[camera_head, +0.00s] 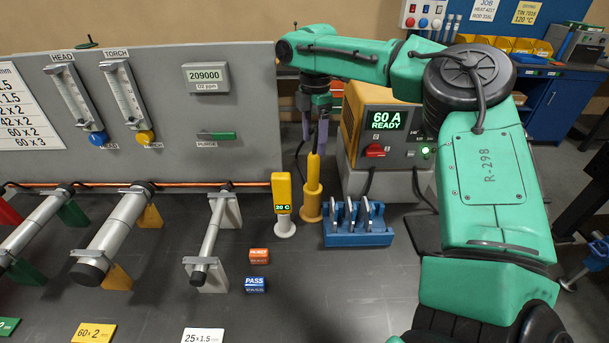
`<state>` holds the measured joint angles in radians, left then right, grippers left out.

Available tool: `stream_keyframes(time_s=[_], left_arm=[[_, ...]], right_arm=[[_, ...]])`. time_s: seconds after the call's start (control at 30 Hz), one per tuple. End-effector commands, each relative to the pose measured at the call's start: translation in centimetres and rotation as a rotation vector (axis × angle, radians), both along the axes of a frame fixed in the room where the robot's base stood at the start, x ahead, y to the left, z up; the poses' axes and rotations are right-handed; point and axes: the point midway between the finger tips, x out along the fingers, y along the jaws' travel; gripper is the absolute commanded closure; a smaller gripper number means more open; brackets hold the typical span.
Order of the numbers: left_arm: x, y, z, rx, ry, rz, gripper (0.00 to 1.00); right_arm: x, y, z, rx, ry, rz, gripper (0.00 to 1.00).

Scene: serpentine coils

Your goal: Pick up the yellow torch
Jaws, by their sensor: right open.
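The yellow torch (313,188) stands upright at the back of the dark bench, just right of the grey panel and left of the welding power source. My right arm reaches over from the right, and its gripper (316,125) hangs pointing down directly above the torch. Its two purple-grey fingers are apart, left and right of the torch's thin upper end. Whether they touch it I cannot tell. My left gripper is not in view.
A yellow gauge (282,198) on a white foot stands close left of the torch. A blue rack (357,232) with metal hooks is just right. The power source (386,130) stands behind. Red (259,255) and blue (255,284) blocks lie in front. Clamped tubes (113,232) fill the left.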

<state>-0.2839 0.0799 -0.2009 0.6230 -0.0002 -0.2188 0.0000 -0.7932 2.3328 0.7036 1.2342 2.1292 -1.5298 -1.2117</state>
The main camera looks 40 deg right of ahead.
Motion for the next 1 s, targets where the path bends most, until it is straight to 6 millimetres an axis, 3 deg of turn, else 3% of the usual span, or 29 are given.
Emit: stream_keyframes(time_s=[0.1, 0.23, 0.33, 0.53, 0.77, 0.8, 1.0], left_arm=[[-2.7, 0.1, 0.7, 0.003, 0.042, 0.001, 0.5], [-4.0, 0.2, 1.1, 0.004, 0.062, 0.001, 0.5], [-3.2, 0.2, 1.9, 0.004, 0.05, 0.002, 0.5], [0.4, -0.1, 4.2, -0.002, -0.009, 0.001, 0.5], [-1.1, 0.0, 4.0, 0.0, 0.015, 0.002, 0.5], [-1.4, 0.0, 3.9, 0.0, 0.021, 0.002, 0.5], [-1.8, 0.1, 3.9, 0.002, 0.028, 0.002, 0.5]], right_arm=[[-0.1, 0.0, -2.9, 0.001, 0.005, 0.0, 0.26], [-0.1, 0.0, -5.2, 0.0, 0.003, -0.001, 0.26], [-0.1, 0.1, -6.3, -0.001, 0.003, -0.001, 0.26], [-0.1, 0.4, -10.0, -0.001, 0.003, -0.002, 0.26], [0.0, 0.4, -11.0, 0.0, -0.003, -0.002, 0.26], [0.0, 0.4, -11.0, 0.0, -0.003, -0.002, 0.29], [0.0, 0.4, -11.0, 0.0, -0.003, -0.002, 1.0]])
